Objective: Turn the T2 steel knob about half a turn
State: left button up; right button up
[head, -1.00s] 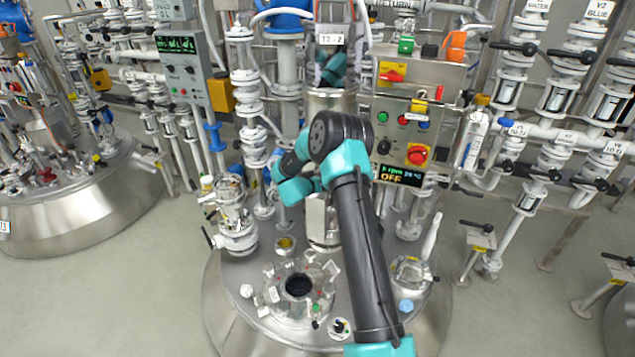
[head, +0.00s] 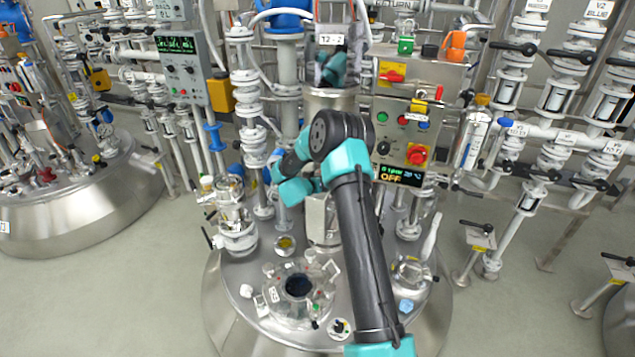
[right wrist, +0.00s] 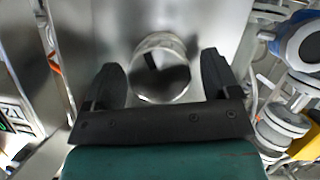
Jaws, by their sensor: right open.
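In the right wrist view a round, shiny steel knob (right wrist: 165,80) with a dark mark on its face sits on a flat steel panel (right wrist: 95,25). My right gripper (right wrist: 161,66) is open, with one black finger on each side of the knob. Gaps show between the fingers and the knob, and I see no contact. In the head view my right arm reaches up from the bottom and hides its gripper and the knob. A T2-2 label (head: 331,39) shows above a steel housing (head: 331,103) behind the arm. My left gripper is in neither view.
The round vessel lid (head: 262,325) below carries several fittings. In the wrist view a blue-and-white flange (right wrist: 302,42) is at the right.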

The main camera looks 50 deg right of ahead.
jog(key=v, duration=1.7)
jog(key=shift+w+a, duration=0.1)
jog(key=shift+w, duration=0.1)
